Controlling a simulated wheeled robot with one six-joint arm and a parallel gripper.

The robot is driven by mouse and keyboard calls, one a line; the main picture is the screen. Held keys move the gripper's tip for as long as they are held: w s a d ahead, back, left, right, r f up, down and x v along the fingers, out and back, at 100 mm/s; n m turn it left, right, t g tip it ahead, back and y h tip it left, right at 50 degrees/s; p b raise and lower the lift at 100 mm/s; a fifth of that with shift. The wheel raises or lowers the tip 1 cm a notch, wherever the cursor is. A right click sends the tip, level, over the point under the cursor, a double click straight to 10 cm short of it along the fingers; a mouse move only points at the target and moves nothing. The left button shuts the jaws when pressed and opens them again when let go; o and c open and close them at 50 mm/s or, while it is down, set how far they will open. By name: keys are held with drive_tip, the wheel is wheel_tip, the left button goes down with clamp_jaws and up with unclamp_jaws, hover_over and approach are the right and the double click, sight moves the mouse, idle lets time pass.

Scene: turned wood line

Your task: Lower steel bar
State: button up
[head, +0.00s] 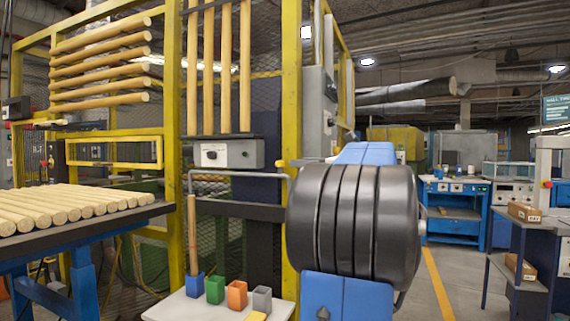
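A thin grey steel bar (238,173) runs level across the front of the yellow-framed machine bay, below a grey control box. Its left end bends down near the yellow post, and its right end bends down next to my arm. My large dark arm joint and blue links fill the centre right and may hide part of the bar's right side. My gripper is not visible, so I cannot see whether anything touches the bar.
A wooden rod (192,235) stands in the blue cup. Light wooden rods (75,205) lie on the left rack. A yellow post (291,100) stands beside my arm.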

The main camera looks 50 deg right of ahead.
sight(283, 162)
drive_tip(key=w+a, duration=0.1)
drive_tip(key=w, duration=0.6)
drive_tip(key=shift+w, duration=0.25)
clamp_jaws()
